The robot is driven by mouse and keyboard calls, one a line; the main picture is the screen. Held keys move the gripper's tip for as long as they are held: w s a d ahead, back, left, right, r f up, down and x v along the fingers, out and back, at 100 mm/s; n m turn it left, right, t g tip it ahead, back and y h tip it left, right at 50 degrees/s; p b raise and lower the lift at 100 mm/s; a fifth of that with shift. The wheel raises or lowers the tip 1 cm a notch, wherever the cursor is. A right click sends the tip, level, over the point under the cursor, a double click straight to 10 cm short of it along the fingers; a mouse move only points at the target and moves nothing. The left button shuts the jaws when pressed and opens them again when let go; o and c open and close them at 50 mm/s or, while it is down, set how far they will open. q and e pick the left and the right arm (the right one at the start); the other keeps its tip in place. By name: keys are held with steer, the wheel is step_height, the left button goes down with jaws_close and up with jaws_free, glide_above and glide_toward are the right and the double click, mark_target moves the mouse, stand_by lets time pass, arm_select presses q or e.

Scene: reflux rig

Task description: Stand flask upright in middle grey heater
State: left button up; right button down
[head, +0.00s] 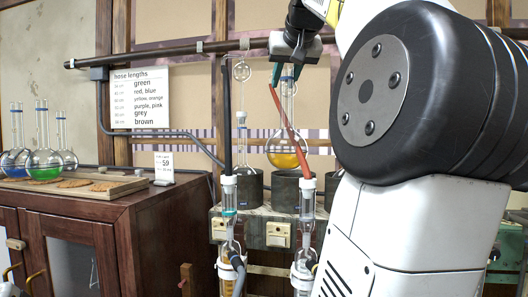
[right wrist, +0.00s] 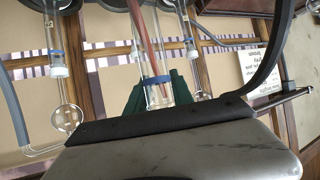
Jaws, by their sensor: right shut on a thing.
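My right gripper (head: 287,75) comes down from above, its green fingers shut on the neck of a clear round flask (head: 283,154) with orange liquid. The flask hangs upright, its blue neck band between the fingers; the banded neck also shows in the right wrist view (right wrist: 156,81). The bulb is over the middle grey heater (head: 286,192), almost all of it showing above the rim. I cannot tell whether it touches the heater. A red hose crosses in front of the bulb.
Another grey heater (head: 251,186) stands to the left, with glassware above it. Upright glass condensers (head: 306,200) with hoses stand in front of the heaters. A dark rail (head: 160,58) runs along the wall. Several flasks stand on a wooden board (head: 110,187) at the left.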

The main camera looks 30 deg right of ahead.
steer(key=shift+w+d, duration=5.55)
steer(key=shift+w, duration=0.95)
step_height(320, 180, down, 11)
steer(key=shift+f, duration=0.15)
steer(key=shift+w+f, duration=0.1)
steer(key=shift+f, duration=0.05)
steer(key=c, duration=1.1)
jaws_free()
